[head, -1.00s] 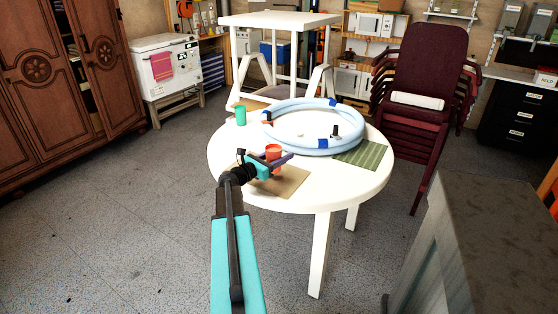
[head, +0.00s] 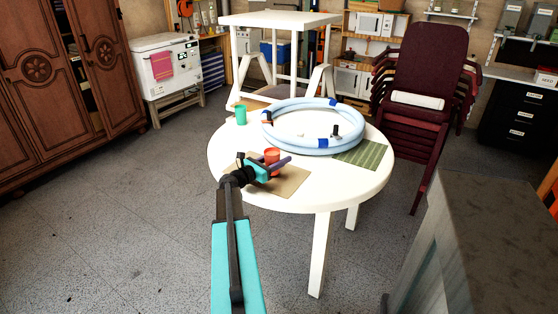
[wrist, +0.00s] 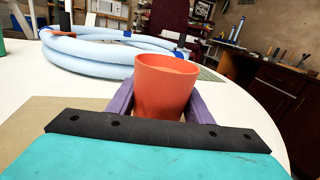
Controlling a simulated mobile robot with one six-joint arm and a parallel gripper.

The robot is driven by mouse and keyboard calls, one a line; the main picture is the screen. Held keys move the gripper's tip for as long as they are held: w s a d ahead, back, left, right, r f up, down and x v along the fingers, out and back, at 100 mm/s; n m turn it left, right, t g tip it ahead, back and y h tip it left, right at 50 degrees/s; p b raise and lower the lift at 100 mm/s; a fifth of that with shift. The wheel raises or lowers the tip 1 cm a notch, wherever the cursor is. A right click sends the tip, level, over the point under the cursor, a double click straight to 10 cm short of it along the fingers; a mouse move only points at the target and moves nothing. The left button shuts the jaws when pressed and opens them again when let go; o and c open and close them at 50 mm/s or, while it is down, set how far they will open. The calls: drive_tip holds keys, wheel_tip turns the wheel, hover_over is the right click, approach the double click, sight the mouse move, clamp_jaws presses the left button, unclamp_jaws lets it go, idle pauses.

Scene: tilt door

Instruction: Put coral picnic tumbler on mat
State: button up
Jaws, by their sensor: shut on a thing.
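The coral tumbler (head: 272,155) is upright between the purple fingers of my gripper (head: 278,163), over or just above the tan mat (head: 290,181) at the table's near side. In the wrist view the tumbler (wrist: 165,85) stands between both fingers, and my gripper (wrist: 163,106) is shut on it. Its base is hidden behind the black bar of the gripper, so I cannot tell whether it touches the mat. The tan mat also shows in the wrist view (wrist: 28,128), at the left. A green striped mat (head: 362,154) lies at the table's right.
A large pale blue ring (head: 318,148) with dark blue bands covers the table's back middle, with small items inside it. A teal tumbler (head: 241,117) stands at the back left. The white table's (head: 340,186) front right is bare. A grey cabinet (head: 470,240) stands at the near right.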

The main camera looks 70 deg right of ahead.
drive_tip(key=shift+f, duration=0.3)
drive_tip(key=shift+f, duration=0.15)
drive_tip(key=o, duration=1.1)
drive_tip(key=v, duration=1.2)
